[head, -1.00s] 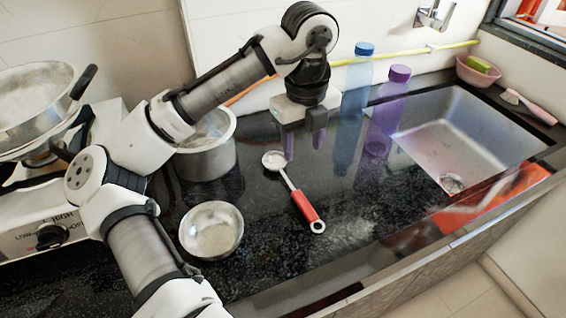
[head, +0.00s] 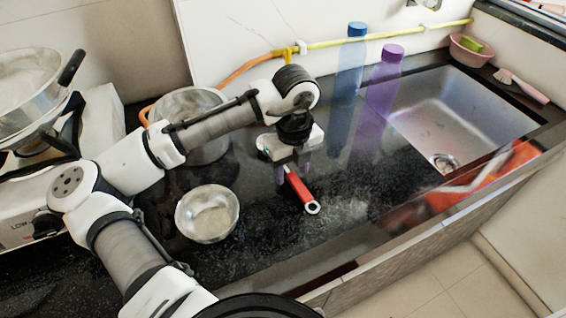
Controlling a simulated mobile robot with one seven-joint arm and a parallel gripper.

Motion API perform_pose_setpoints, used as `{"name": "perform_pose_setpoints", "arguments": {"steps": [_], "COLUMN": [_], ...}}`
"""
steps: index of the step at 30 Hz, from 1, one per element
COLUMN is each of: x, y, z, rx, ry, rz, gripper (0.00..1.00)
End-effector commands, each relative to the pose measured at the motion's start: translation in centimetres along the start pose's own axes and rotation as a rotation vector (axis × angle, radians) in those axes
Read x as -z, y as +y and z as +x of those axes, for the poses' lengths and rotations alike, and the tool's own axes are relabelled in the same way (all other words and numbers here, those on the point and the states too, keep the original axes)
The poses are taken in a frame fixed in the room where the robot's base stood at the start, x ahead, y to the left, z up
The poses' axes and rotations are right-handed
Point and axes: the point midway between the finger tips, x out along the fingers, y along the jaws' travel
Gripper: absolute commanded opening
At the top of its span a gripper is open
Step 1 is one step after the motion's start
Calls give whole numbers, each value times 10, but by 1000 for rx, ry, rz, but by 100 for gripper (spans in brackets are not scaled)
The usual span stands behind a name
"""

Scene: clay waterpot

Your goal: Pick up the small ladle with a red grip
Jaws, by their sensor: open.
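The small ladle with a red grip (head: 302,192) lies on the dark speckled counter in the head view. Its red grip points toward the counter's front edge and ends in a ring. Its bowl and most of its metal shaft are hidden behind my gripper. My gripper (head: 292,172) points down over the ladle, at the upper end of the red grip. Its fingers are open. I cannot tell whether the fingertips touch the ladle.
A metal bowl (head: 207,213) sits left of the ladle, and a metal pot (head: 190,108) stands behind my arm. A blue bottle (head: 350,65) and a purple bottle (head: 384,80) stand behind, near the sink (head: 455,110). Counter right of the ladle is clear.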

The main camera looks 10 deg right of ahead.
Motion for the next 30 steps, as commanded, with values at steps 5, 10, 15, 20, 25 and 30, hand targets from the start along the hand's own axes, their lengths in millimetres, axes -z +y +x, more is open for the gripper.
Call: {"name": "perform_pose_setpoints", "arguments": {"steps": [5, 10, 15, 20, 25, 30], "x": [0, 0, 0, 0, 0, 0], "y": [0, 0, 0, 0, 0, 0], "z": [10, 10, 10, 10, 9, 8], "rx": [1, 1, 1, 1, 1, 1], "ry": [0, 0, 0, 0, 0, -1], "rz": [0, 0, 0, 0, 0, 0], "gripper": [47, 47, 25, 4, 0, 0]}}
